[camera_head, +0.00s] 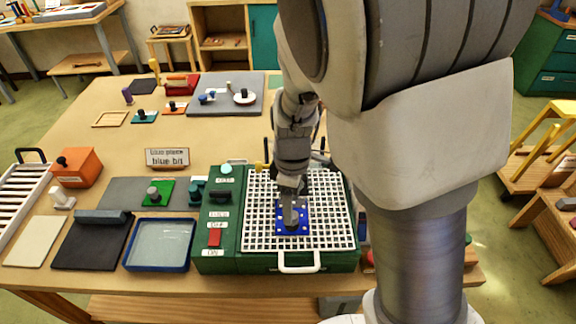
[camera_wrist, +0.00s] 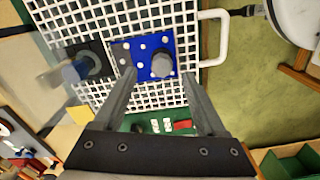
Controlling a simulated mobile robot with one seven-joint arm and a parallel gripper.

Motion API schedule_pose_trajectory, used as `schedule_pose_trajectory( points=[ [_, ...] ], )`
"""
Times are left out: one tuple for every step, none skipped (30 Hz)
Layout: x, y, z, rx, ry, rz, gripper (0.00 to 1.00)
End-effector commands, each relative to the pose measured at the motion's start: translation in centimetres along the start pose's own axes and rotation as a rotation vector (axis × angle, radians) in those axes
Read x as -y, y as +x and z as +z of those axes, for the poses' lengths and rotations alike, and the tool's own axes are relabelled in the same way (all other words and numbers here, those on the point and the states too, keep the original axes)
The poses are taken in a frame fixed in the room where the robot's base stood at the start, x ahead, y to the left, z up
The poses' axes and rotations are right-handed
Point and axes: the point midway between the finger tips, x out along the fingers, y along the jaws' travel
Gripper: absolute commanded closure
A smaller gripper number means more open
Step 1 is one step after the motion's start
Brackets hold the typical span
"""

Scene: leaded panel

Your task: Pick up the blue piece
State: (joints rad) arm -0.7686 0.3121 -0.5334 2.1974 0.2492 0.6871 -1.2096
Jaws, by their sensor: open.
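The blue piece (camera_head: 304,224) is a flat blue plate with white dots and a grey knob. It lies on the white grid (camera_head: 335,225) of the green box (camera_head: 225,255). In the wrist view the blue piece (camera_wrist: 144,60) and its round knob (camera_wrist: 163,66) show beyond the fingertips. My gripper (camera_head: 291,213) is over the blue piece and hides part of it. In the wrist view my gripper (camera_wrist: 160,76) is open, with one finger on each side of the knob's line. I cannot tell whether the fingers reach down beside the knob.
A dark piece with a knob (camera_wrist: 95,60) lies beside the blue piece on the grid. The box's white handle (camera_head: 298,266) is at the front. A blue-rimmed tray (camera_head: 160,268) and a dark mat (camera_head: 75,250) lie to the left. A sign (camera_head: 167,157) stands behind.

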Motion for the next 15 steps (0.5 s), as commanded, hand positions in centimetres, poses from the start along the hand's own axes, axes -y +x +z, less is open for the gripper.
schedule_pose_trajectory(
  points=[
    [0.1, 0.7, 0.1, 0.005, 0.001, -0.003, 0.26],
    [0.2, 1.1, 0.1, 0.006, 0.001, -0.003, 0.26],
    [0.3, 1.7, 0.1, 0.006, 0.002, -0.004, 0.26],
    [0.3, 2.0, 0.1, 0.006, 0.001, -0.004, 0.26],
    [0.3, 2.5, 0.1, 0.006, 0.002, -0.003, 0.26],
    [0.3, 3.1, 0.1, 0.005, 0.002, -0.003, 0.26],
    [0.3, 3.4, 0.1, 0.004, 0.003, -0.003, 0.26],
    [0.3, 3.7, 0.1, 0.004, 0.002, -0.003, 0.26],
    [0.3, 4.1, 0.1, 0.003, 0.001, -0.002, 0.26],
    [0.3, 4.2, 0.0, 0.002, 0.002, -0.002, 0.26],
    [0.3, 4.3, 0.0, 0.002, 0.002, -0.002, 0.26],
    [0.3, 4.5, 0.0, 0.002, 0.002, -0.002, 0.26],
    [0.3, 4.5, 0.0, 0.001, 0.001, -0.001, 0.26],
    [0.3, 4.5, 0.0, 0.001, 0.001, -0.001, 0.26],
    [0.3, 4.5, 0.0, 0.001, 0.001, -0.001, 0.26]
  ],
)
